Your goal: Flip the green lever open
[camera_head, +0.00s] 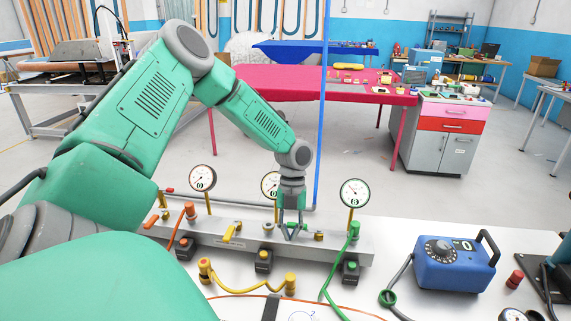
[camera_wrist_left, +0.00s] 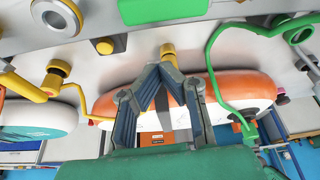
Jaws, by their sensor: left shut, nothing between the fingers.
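My left gripper (camera_head: 292,235) points down at the grey manifold (camera_head: 340,247), between the middle and right gauges. In the left wrist view its two fingers (camera_wrist_left: 160,70) meet at the tips, shut and empty, close to a brass fitting (camera_wrist_left: 168,49). A flat green bar (camera_wrist_left: 163,9) is cut off by the top edge of that view; it may be the green lever, but I cannot be sure. In the head view no green lever shows clearly; the gripper may hide it. An orange lever (camera_head: 151,220) and a yellow lever (camera_head: 229,233) sit further left. My right gripper is out of view.
A right gauge (camera_head: 354,193) and a green hose (camera_head: 333,283) stand close to the gripper's right. A yellow hose (camera_head: 245,290) lies in front. A blue pump box (camera_head: 453,262) stands on the white table at right.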

